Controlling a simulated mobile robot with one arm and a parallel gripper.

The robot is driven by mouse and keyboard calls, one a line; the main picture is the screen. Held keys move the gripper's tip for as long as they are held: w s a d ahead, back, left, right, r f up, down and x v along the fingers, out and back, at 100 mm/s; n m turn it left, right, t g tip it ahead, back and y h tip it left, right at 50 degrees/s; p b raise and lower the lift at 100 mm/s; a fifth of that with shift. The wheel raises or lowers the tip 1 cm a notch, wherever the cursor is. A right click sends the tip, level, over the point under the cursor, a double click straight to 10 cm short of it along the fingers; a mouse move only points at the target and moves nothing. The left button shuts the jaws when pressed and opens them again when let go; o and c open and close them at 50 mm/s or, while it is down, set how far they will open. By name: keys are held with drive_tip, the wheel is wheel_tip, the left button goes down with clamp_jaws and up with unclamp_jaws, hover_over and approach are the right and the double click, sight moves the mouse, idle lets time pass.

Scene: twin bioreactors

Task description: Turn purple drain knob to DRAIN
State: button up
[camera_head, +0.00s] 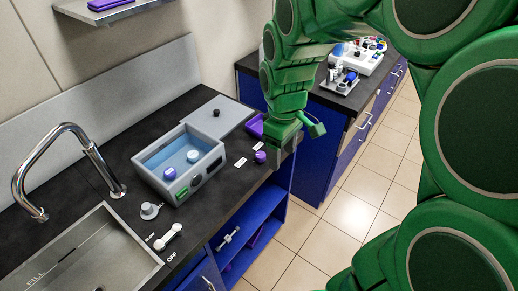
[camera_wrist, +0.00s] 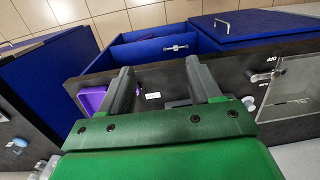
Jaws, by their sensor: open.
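The purple knob (camera_head: 260,157) stands on the black counter near its front edge in the head view. Two small white labels lie beside it, a nearer one (camera_head: 240,162) and a farther one (camera_head: 255,147); their text is too small to read. My gripper (camera_head: 284,152) is just right of the knob in the head view, pointing down and apart from it as far as I can see. In the wrist view my gripper (camera_wrist: 160,66) is open, with nothing between its fingers. One white label (camera_wrist: 152,96) shows between them; I cannot make out the knob there.
A purple tray (camera_head: 255,126) lies behind the knob. A steel sink (camera_head: 90,255) and tap (camera_head: 70,130) are at left. An open blue shelf (camera_head: 250,235) is below; tiled floor lies right.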

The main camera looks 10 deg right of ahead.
sight(260, 154)
drive_tip(key=w+a+f+n, duration=0.1)
drive_tip(key=w+f+n, duration=0.1)
drive_tip(key=w, duration=0.3)
drive_tip(key=w+a+f+n, duration=0.1)
drive_tip(key=w+f+n, duration=0.1)
drive_tip(key=w+f, duration=0.2)
drive_tip(key=w+a+f+n, duration=0.1)
drive_tip(key=w+f+n, duration=0.1)
drive_tip(key=w, duration=0.5)
drive_tip(key=shift+a+f+n+t, duration=0.1)
drive_tip(key=shift+f+n+t, duration=0.25)
drive_tip(key=shift+f, duration=4.15)
drive_tip(key=shift+c, duration=0.4)
drive_tip(key=c, duration=1)
